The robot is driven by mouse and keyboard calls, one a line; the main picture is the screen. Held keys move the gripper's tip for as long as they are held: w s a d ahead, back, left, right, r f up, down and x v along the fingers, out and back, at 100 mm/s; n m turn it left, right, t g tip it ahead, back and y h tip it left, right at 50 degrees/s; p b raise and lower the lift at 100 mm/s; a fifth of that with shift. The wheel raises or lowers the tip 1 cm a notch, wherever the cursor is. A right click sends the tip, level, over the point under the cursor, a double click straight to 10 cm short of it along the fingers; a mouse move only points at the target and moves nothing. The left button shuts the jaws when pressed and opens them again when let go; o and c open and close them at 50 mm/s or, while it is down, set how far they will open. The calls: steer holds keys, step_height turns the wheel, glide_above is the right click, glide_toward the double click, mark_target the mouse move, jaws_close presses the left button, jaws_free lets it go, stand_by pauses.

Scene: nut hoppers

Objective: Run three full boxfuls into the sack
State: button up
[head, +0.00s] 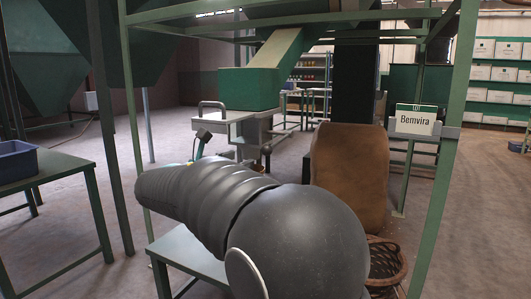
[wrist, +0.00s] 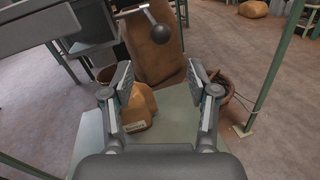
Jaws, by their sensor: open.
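My gripper (wrist: 160,78) is open in the wrist view, with nothing between its fingers. In the head view my dark arm hides it. A large brown sack (head: 347,180) stands upright behind my arm; its lower part also shows in the wrist view (wrist: 150,48), beyond the fingers. A green box-shaped hopper (head: 249,88) hangs left of the sack, fed by a sloping chute, with grey metalwork (head: 262,133) under it. In the wrist view, a lever with a dark ball knob (wrist: 160,33) sticks out from grey metalwork (wrist: 75,25), ahead of the fingers and apart from them. The box's contents are not visible.
A smaller brown labelled bag (wrist: 138,105) lies on a pale green table (wrist: 170,125) below my gripper. A wicker basket (head: 387,263) stands right of it. Green frame posts (head: 440,150) flank the sack, with a "Bemvira" sign (head: 415,120). A blue bin (head: 17,160) sits left.

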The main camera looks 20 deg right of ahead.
mark_target(263, 152)
steer(key=x, duration=1.2)
steer(key=shift+f, duration=0.1)
jaws_close()
